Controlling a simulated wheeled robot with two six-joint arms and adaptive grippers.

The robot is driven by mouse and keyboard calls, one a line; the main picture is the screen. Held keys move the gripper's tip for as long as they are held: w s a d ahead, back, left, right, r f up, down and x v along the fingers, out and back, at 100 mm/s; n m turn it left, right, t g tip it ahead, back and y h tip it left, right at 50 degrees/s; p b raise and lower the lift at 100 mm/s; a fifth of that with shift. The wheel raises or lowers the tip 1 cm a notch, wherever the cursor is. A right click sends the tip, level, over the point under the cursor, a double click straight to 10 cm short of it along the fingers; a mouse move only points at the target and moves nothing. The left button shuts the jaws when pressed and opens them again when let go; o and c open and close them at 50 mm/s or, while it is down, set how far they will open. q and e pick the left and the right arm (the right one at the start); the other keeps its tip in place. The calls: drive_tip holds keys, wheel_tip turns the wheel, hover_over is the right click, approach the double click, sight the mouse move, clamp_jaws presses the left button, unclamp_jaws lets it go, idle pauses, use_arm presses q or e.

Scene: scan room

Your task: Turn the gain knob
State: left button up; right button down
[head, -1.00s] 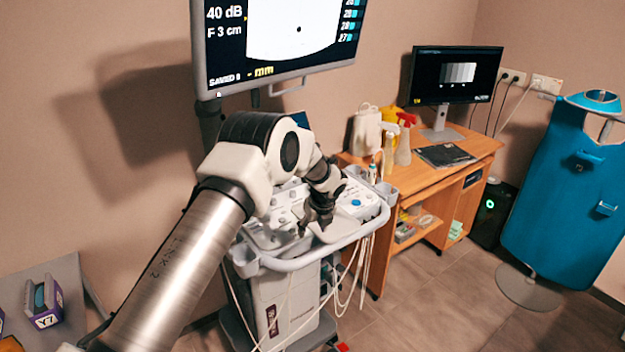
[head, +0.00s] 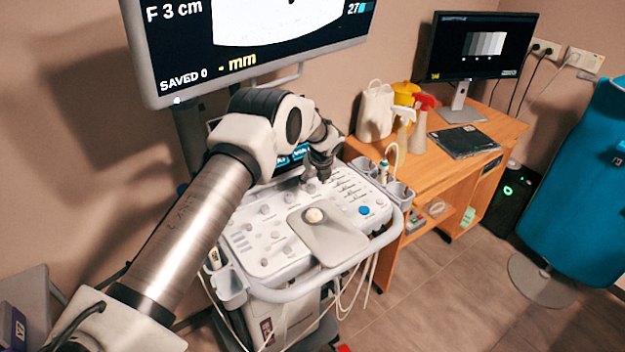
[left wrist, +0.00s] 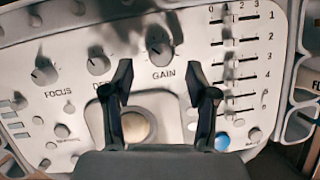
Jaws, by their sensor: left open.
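The gain knob (left wrist: 160,51) is a grey round knob on the white console panel (head: 275,262), above the printed word GAIN in the left wrist view. My left gripper (left wrist: 160,76) is open, with its two dark fingers apart. In that view the knob shows beyond the fingertips and between them, with nothing gripped. In the head view my left gripper (head: 321,174) hangs over the back part of the panel, close to a row of knobs. Its shadow falls on the panel around the knob. My right gripper is not in view.
The focus knob (left wrist: 44,71) and another knob (left wrist: 98,64) stand left of the gain knob. Sliders (left wrist: 240,62) lie to its right. A trackball (head: 314,215) and a blue button (head: 364,210) sit nearer the front. A large monitor (head: 160,60) hangs above the console.

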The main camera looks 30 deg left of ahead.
sight(311, 185)
use_arm(q)
drive_tip(key=x, duration=0.4)
drive_tip(key=shift+w+a+r, duration=0.15)
drive_tip(key=shift+w+a, duration=0.05)
drive_tip(key=shift+w, duration=0.05)
drive_tip(key=shift+s+d+r, duration=0.25)
drive_tip(key=shift+r, duration=0.1)
drive_tip(key=shift+c, duration=0.4)
clamp_jaws()
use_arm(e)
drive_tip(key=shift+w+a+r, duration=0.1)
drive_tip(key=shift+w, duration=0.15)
